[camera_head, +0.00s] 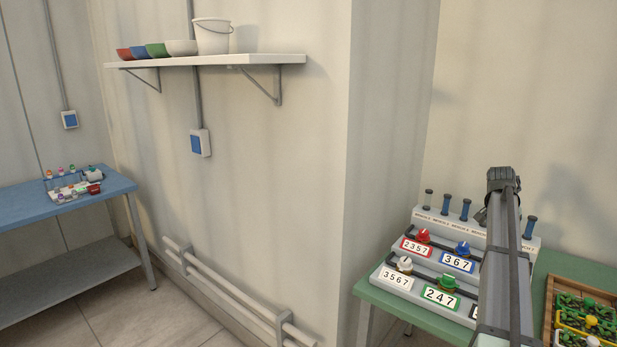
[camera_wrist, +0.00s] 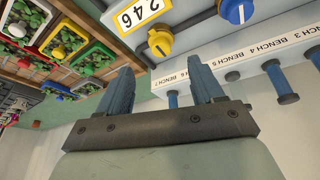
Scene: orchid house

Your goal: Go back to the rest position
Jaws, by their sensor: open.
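My gripper (camera_wrist: 160,78) shows in the wrist view with its two blue-grey fingers spread apart. It is open, and nothing is clearly gripped between the fingers. It is over the back part of a grey valve panel, near the white strip with bench labels (camera_wrist: 240,58). A blue peg (camera_wrist: 172,100) shows behind the gap between the fingers. In the head view my arm stands at the right over the panel (camera_head: 398,277), and my fingers cannot be made out there.
The panel carries red (camera_head: 423,235), blue (camera_head: 462,248), white and green knobs with number plates, on a green table (camera_head: 425,318). A wooden crate (camera_head: 548,310) of plants is to its right. A wall shelf (camera_head: 205,60) holds bowls and a bucket. A blue bench (camera_head: 25,210) stands far left.

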